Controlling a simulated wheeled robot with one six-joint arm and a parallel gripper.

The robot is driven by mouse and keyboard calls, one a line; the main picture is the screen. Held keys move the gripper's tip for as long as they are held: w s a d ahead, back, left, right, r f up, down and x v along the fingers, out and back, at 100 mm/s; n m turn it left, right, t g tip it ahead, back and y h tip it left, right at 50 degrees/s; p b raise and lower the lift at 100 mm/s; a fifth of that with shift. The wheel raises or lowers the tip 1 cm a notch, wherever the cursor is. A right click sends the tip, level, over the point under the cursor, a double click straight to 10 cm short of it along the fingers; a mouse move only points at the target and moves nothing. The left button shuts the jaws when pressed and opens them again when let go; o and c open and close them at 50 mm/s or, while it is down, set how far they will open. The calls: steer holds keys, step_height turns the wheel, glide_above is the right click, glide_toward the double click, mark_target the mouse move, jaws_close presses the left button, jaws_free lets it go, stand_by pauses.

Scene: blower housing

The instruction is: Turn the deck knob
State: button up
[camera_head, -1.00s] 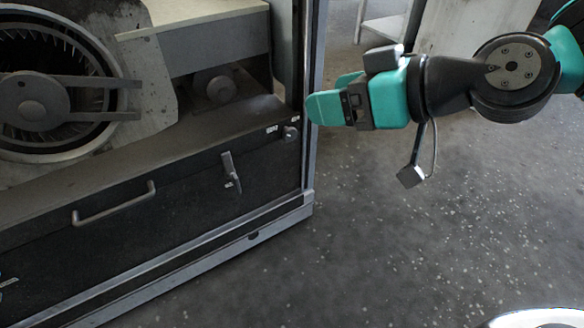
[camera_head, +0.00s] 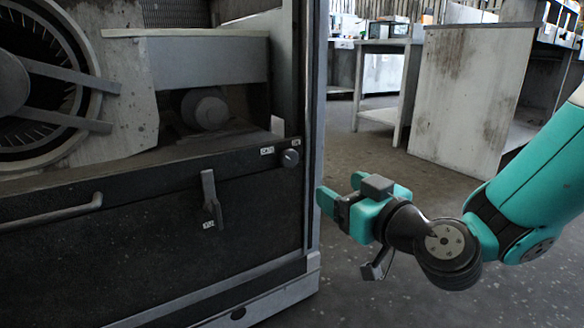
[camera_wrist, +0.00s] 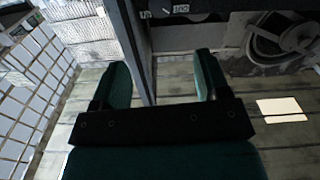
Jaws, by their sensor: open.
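The deck knob (camera_head: 290,158) is a small round dark knob at the right end of the black ledge on the blower housing (camera_head: 130,225), beside a small white label. My gripper (camera_head: 342,192) is to the right of and a little below the knob in the head view, apart from it, with the housing's right corner post between them in the picture. Its green fingers are spread and hold nothing. In the wrist view my gripper (camera_wrist: 160,70) also shows open and empty.
A lever handle (camera_head: 211,198) and a bar handle (camera_head: 55,212) stick out from the black front panel. The housing's corner post (camera_head: 313,110) is a tall edge near my gripper. Tables (camera_head: 385,43) and a worn cabinet (camera_head: 470,90) stand behind. Open floor lies between.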

mark_target(292, 159)
steer(key=p+x, duration=1)
steer(key=x, duration=0.4)
steer(key=shift+w+a, duration=0.25)
steer(key=shift+a, duration=0.1)
steer(key=shift+w+a, duration=0.35)
steer(key=shift+w, duration=0.3)
steer(key=shift+c, duration=0.5)
steer(key=c, duration=0.8)
steer(key=shift+c, duration=0.2)
steer(key=shift+r+m+p, duration=0.1)
steer(key=shift+m+p, duration=0.2)
steer(key=shift+p, duration=0.1)
steer(key=m+p, duration=0.3)
steer(key=m, duration=0.1)
steer(key=shift+d+r+m, duration=0.1)
steer(key=shift+m, duration=0.2)
steer(key=m+p, duration=0.3)
steer(key=m, duration=0.1)
steer(key=shift+m, duration=0.3)
steer(key=shift+f, duration=0.2)
